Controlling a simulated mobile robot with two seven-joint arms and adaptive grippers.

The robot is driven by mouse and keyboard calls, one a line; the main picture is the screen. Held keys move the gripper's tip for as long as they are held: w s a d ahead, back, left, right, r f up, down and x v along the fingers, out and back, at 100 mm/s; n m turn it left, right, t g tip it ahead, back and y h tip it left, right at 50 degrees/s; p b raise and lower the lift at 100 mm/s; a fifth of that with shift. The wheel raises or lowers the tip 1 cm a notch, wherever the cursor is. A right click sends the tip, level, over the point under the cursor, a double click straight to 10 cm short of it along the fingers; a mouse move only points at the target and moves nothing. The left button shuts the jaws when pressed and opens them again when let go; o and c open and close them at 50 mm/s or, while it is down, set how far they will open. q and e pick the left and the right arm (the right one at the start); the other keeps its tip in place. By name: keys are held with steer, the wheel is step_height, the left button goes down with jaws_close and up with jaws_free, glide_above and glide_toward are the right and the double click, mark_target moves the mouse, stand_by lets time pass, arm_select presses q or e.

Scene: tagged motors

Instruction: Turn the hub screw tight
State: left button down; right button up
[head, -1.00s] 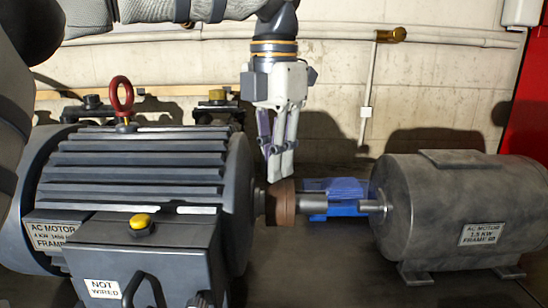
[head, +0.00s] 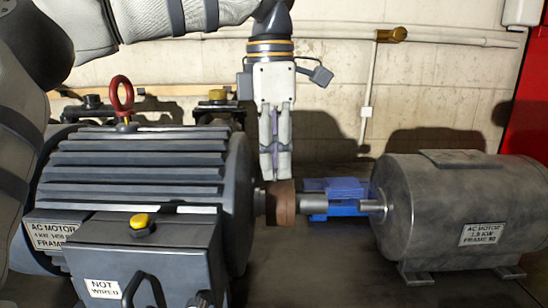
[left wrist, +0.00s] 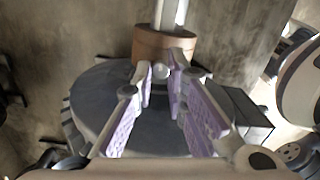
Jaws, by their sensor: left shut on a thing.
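The brown coupling hub (head: 281,205) sits on the shaft of the large ribbed motor (head: 140,165). It also shows in the left wrist view (left wrist: 165,42), with the shaft (left wrist: 170,12) behind it. My left gripper (head: 275,174) points straight down, with its fingertips at the top of the hub. In the left wrist view, a small pale screw head (left wrist: 160,72) shows between the fingertips beside the hub. The gripper is shut on it; the fingers hide part of it. How deep the screw sits cannot be seen. My right gripper is not in view.
A smaller grey motor (head: 465,210) stands at the right, its shaft facing the hub. A blue block (head: 338,193) lies behind the shaft. A red lifting eye (head: 121,95) rises from the large motor. A concrete wall (head: 440,95) with pipes stands behind.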

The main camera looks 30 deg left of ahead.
arm_select(q)
steer(key=shift+r+m, duration=0.15)
steer(key=shift+m, duration=0.25)
steer(key=c, duration=1.8)
jaws_free()
steer(key=shift+c, duration=0.2)
step_height(320, 180, up, 12)
steer(key=shift+s+a, duration=0.15)
steer(key=shift+a, duration=0.05)
